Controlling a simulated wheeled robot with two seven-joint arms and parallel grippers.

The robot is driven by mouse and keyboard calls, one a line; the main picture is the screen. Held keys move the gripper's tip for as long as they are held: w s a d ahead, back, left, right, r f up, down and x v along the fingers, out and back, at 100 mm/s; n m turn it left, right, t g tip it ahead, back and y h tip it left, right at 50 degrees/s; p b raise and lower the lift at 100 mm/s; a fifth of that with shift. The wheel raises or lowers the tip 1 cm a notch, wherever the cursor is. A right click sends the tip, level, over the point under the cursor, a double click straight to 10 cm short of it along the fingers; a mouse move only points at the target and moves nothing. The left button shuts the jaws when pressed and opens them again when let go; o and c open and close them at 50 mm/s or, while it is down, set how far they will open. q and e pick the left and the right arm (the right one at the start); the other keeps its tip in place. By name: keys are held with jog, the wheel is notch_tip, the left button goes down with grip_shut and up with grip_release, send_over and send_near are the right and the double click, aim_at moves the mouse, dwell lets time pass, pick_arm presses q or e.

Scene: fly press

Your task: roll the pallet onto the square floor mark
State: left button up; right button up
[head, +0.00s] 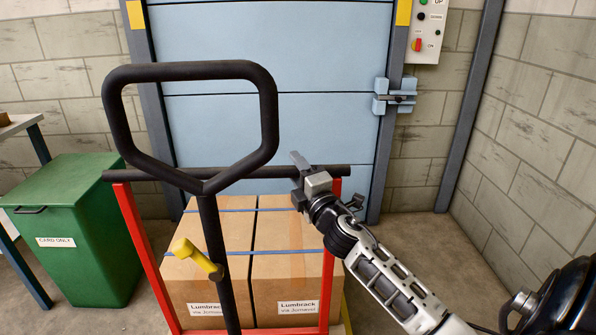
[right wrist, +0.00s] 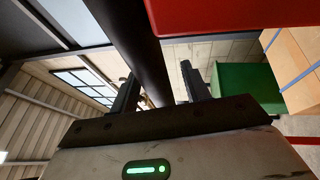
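A stack of brown cartons (head: 285,265) with blue straps stands in a red frame (head: 142,245). The pallet under it is mostly hidden. A black crossbar (head: 240,172) tops the frame; a black loop handle (head: 193,72) with a yellow lever (head: 197,256) rises in front. My right gripper (head: 299,180) is at the crossbar's right end. In the right wrist view its fingers (right wrist: 160,88) stand apart, with the black bar (right wrist: 138,45) running between them and gaps showing. My left gripper is not in view. I cannot make out the square floor mark.
A green bin (head: 75,225) marked "CARD ONLY" stands close on the left, beside a table (head: 18,124). A pale blue shutter door (head: 265,50) with a latch (head: 394,96) is behind the cartons. Bare floor (head: 425,240) shows on the right before the block wall.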

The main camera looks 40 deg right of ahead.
pick_arm(q)
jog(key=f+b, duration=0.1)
jog(key=b, duration=0.1)
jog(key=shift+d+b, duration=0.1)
jog(key=shift+b, duration=0.2)
pick_arm(e)
jog(key=v, duration=1.6)
jog(key=shift+w+a+f, duration=0.1)
jog(key=shift+f, duration=0.05)
pick_arm(q)
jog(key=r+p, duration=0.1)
jog(key=p, duration=0.3)
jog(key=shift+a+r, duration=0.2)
pick_arm(e)
jog(key=s+a+f+m+g+y, duration=0.4)
jog(key=a+f+m, duration=0.3)
jog(key=a+f, duration=0.2)
jog(key=s+a+f+m+g+y, duration=0.3)
jog(key=a+f+m, duration=0.4)
jog(key=a, duration=0.7)
notch_tip(320, 180, down, 2)
jog(key=shift+s+f+g+y, duration=0.2)
jog(key=shift+s+g+y, duration=0.2)
jog(key=shift+s+g, duration=0.45)
